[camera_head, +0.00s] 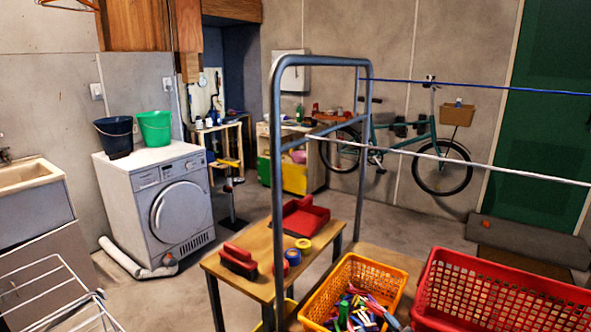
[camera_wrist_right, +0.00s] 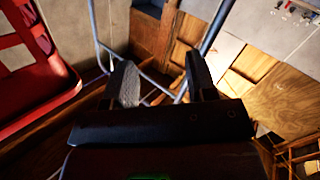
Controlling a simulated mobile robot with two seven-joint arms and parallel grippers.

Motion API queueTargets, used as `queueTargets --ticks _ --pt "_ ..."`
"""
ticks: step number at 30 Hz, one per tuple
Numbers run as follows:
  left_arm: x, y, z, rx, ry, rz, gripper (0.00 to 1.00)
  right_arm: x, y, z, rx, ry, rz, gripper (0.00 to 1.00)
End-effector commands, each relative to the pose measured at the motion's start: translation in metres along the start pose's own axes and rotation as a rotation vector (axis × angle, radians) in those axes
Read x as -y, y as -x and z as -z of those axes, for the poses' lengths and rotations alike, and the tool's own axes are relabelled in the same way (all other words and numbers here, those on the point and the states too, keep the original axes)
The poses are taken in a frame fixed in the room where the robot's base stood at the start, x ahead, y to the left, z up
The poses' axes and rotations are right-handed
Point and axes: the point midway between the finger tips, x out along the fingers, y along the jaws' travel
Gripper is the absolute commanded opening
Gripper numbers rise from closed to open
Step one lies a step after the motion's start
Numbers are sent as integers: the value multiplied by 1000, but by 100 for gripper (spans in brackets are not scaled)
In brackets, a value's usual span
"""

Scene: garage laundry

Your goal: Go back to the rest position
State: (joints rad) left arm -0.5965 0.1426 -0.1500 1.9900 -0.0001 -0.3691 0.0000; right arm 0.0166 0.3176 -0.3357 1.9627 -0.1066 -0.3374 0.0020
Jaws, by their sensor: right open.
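My right gripper (camera_wrist_right: 160,80) shows in the right wrist view, with its two dark fingers apart and nothing visible between them. The red basket (camera_wrist_right: 20,82) is to the left of the fingers in that view, apart from them. Blue-grey frame bars show behind the fingers. Neither of my arms shows in the head view, and my left gripper is out of sight.
A red basket (camera_head: 500,270) and an orange basket (camera_head: 336,282) of clothespins stand in front. A blue-grey frame (camera_head: 277,180) rises beside a wooden bench (camera_head: 258,283). A line (camera_head: 470,164) crosses to the right. A white rack (camera_head: 55,300) stands lower left. The floor (camera_head: 170,295) is clear between.

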Motion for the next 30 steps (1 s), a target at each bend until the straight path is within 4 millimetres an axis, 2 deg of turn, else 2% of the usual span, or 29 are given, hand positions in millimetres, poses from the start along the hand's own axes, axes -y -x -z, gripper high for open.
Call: queueTargets --ticks 1,6,12,15,18,21,24,30 --pt "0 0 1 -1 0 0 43 1 17 -24 62 -61 -14 52" --pt "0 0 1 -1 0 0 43 4 73 -90 220 -218 -68 52" --pt "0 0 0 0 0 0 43 15 152 -156 394 -321 -146 52" --pt "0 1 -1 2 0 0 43 25 189 -180 472 -353 -170 52" --pt "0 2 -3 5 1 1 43 37 217 -196 529 -376 -177 52" --pt "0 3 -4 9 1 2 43 45 234 -204 565 -386 -179 52" --pt "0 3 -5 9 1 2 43 47 242 -208 580 -388 -178 52" --pt "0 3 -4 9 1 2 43 48 243 -208 582 -387 -178 52"
